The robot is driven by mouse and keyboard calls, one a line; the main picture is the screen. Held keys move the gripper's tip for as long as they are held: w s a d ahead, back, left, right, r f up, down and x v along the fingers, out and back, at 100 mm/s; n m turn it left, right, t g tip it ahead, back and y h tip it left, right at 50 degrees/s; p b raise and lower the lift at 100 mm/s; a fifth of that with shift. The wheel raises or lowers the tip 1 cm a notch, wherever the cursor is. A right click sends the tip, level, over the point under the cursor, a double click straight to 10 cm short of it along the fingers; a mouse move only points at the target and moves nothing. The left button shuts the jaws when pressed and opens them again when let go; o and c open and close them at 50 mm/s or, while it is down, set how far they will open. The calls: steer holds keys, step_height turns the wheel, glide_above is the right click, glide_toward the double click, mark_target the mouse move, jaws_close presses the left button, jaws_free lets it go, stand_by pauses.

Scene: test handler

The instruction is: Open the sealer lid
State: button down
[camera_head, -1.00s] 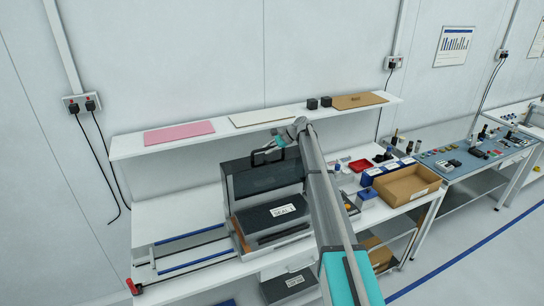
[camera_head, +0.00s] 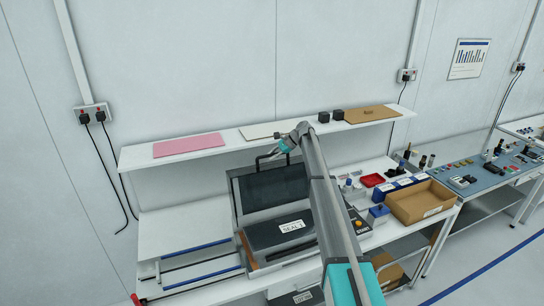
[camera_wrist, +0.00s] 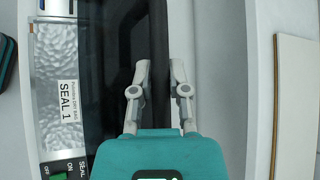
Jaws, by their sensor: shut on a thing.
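The sealer (camera_head: 278,236) is a dark grey box on the white bench, with a SEAL 1 label on its base. Its lid (camera_head: 268,190) stands raised at the back, showing a dark panel in a grey frame. My gripper (camera_head: 284,147) is at the lid's top edge, by the black handle (camera_head: 266,160). In the wrist view, the two fingers of my gripper (camera_wrist: 160,82) are either side of the dark handle bar (camera_wrist: 159,45), shut on it. The wrist view also shows the SEAL 1 label (camera_wrist: 67,103) at left. My arm covers the sealer's right side.
A white shelf (camera_head: 225,147) runs just behind and above the lid, carrying a pink sheet (camera_head: 188,145), two black cubes and a brown board (camera_head: 372,114). A cardboard tray (camera_head: 420,203) and small blue boxes stand right of the sealer.

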steer(key=c, duration=0.6)
jaws_free()
steer(key=shift+w, duration=0.1)
steer(key=shift+s, duration=0.2)
